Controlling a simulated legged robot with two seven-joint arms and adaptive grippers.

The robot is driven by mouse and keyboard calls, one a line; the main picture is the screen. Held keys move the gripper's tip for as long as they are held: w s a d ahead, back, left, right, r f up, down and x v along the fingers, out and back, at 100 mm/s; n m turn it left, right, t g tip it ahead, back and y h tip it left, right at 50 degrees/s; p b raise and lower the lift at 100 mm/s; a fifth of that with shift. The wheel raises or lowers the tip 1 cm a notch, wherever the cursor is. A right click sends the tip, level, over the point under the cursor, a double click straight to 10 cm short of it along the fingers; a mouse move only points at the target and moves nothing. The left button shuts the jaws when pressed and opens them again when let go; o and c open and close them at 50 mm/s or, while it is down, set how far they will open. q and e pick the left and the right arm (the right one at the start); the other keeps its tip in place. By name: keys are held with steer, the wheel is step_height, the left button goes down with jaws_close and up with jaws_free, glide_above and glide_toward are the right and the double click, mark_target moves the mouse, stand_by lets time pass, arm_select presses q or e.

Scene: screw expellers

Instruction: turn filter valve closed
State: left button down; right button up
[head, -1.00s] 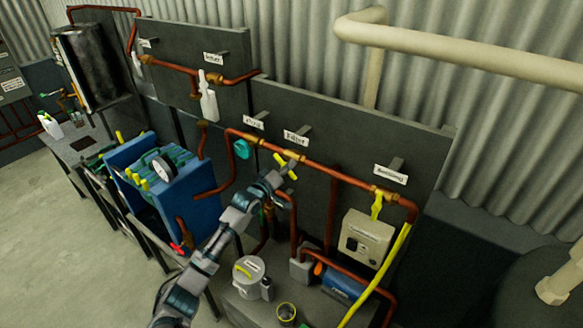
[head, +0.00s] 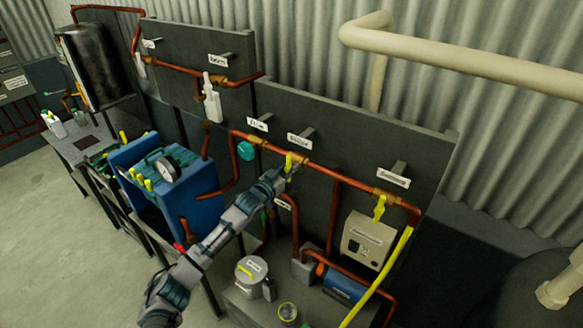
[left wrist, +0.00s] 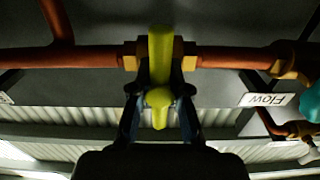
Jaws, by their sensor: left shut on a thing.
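The filter valve's yellow handle (head: 289,162) sits on the copper pipe below the white filter label (head: 300,140) in the head view. It points roughly up and down, across the pipe. In the left wrist view the yellow handle (left wrist: 160,50) also stands across the copper pipe (left wrist: 85,57). My left gripper (head: 286,174) is at the handle, partly hidden by its own arm in the head view. In the left wrist view my left gripper (left wrist: 159,98) has one dark finger on each side of the handle and is shut on it. My right gripper does not show.
A teal valve handle (head: 246,150) is left of the filter valve. Another yellow handle (head: 380,207) hangs to the right, above a beige box (head: 367,239). A blue filter press (head: 180,195) stands to the left. A white-lidded pot (head: 250,270) is below.

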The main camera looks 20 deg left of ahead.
arm_select(q)
steer(key=shift+a+m+p, duration=0.1)
steer(key=shift+m+p, duration=0.25)
steer(key=shift+m, duration=0.85)
steer(key=shift+f, duration=0.15)
steer(key=c, duration=1)
jaws_free()
steer(key=shift+s, duration=0.1)
steer(key=v, duration=1.2)
